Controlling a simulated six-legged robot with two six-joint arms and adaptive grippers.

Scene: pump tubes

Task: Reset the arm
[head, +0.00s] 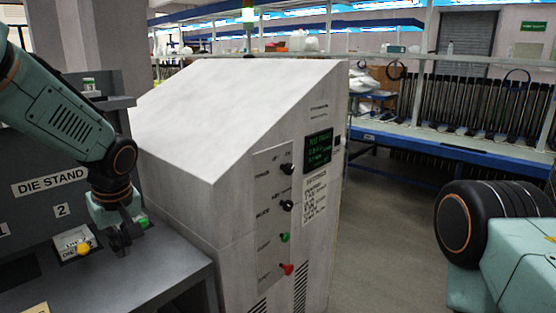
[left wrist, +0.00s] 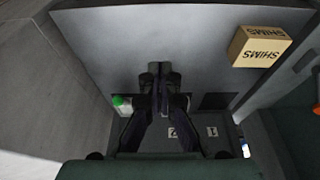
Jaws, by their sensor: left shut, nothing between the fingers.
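My left gripper (head: 124,238) hangs at the end of the teal left arm, over the grey die stand (head: 160,272) at the left of the head view. In the left wrist view its two dark fingers (left wrist: 160,82) are together with nothing between them. A small green-topped item (head: 143,221) is right beside the gripper, and it also shows left of the fingers in the left wrist view (left wrist: 119,101). My right gripper is out of view; only part of my right arm shows at the right edge.
A large white cabinet (head: 230,100) with knobs, buttons and a small screen stands right of the die stand. A white block with a yellow knob (head: 83,247) sits left of the gripper. A SHIMS box (left wrist: 259,47) lies on the grey surface. Open floor lies right of the cabinet.

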